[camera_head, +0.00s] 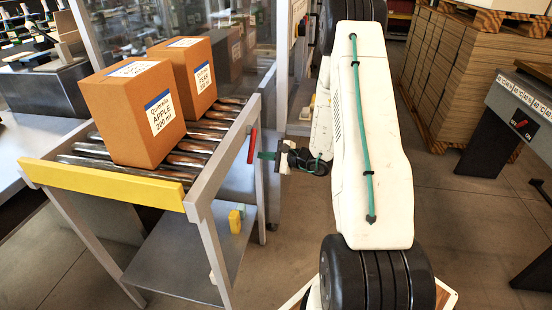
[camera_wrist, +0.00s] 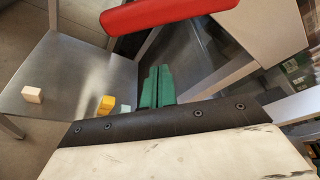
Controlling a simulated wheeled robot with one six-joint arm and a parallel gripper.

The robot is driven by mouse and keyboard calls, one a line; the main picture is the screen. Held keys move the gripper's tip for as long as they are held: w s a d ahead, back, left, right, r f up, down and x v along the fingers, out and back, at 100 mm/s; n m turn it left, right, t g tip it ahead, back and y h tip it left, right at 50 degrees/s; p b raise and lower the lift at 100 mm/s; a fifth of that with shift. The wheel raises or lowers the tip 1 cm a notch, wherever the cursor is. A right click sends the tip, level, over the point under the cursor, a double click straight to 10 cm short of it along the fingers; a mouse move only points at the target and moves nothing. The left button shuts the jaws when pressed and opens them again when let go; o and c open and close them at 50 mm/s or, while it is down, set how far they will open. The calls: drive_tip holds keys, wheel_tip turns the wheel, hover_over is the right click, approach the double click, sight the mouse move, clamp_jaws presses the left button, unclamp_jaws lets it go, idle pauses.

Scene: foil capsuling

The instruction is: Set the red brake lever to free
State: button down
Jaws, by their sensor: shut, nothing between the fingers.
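The red brake lever (camera_head: 252,146) sits on the right side of the roller conveyor's grey frame, standing steeply in the head view. In the wrist view the red lever (camera_wrist: 165,14) runs across the top, large and close, beyond my fingertips. My gripper (camera_head: 262,156) has green fingers and is just right of the lever's lower end in the head view. In the wrist view the fingers of my gripper (camera_wrist: 157,78) are together with nothing between them. A small gap shows between the fingertips and the lever there. The lever's pivot is not clearly seen.
Two brown cartons, apple (camera_head: 135,112) and pear (camera_head: 188,73), stand on the rollers (camera_head: 95,160). A yellow bar (camera_head: 100,188) closes the conveyor's near end. Below is a grey shelf (camera_head: 185,262) with a yellow block (camera_head: 235,221) and other small blocks. A switch panel (camera_head: 522,124) stands right.

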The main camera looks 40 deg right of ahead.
sight(250, 145)
drive_tip(key=a+r, duration=0.2)
drive_tip(key=a, duration=0.1)
drive_tip(key=shift+s+r, duration=0.25)
drive_tip(key=shift+s, duration=0.05)
